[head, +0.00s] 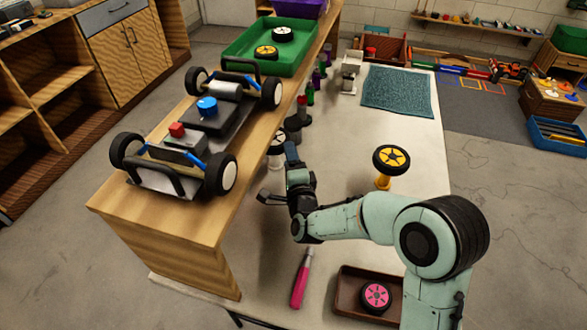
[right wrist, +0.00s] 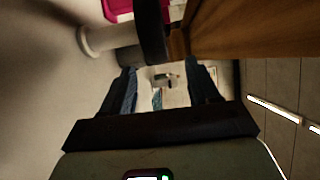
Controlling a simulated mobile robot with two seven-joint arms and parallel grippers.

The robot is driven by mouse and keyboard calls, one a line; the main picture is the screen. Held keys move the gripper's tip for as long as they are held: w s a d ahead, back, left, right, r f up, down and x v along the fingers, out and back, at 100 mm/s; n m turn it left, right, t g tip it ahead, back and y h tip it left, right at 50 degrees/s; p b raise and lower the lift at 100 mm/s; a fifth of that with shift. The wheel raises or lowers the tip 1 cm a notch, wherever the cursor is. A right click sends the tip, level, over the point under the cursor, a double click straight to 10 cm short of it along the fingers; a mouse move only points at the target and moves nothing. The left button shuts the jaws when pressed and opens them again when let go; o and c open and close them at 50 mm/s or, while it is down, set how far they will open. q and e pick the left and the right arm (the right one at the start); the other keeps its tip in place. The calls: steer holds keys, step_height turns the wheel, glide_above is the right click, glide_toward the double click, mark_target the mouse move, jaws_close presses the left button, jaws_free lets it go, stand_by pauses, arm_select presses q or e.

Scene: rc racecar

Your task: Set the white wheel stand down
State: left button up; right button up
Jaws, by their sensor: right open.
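The white wheel stand (head: 276,163) is on the pale table beside the wooden shelf, with a dark-tyred wheel (head: 277,143) at its top. It looks upright, but its foot is partly hidden. My right gripper (head: 274,174) is open close in front of the stand; I cannot tell whether it touches it. In the right wrist view the white stand (right wrist: 97,41) and the dark wheel (right wrist: 151,32) lie at the upper left, beyond the open fingers (right wrist: 163,88), with nothing clearly held between them. My left gripper is not in view.
The racecar (head: 205,125) and a green tray (head: 240,43) sit on the raised wooden shelf (head: 225,205). A yellow stand (head: 383,183) bears another wheel (head: 391,159). A pink-handled tool (head: 301,285) and a brown tray (head: 345,290) lie nearer. The table's middle (head: 345,160) is clear.

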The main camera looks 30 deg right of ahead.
steer(key=shift+v, duration=2.05)
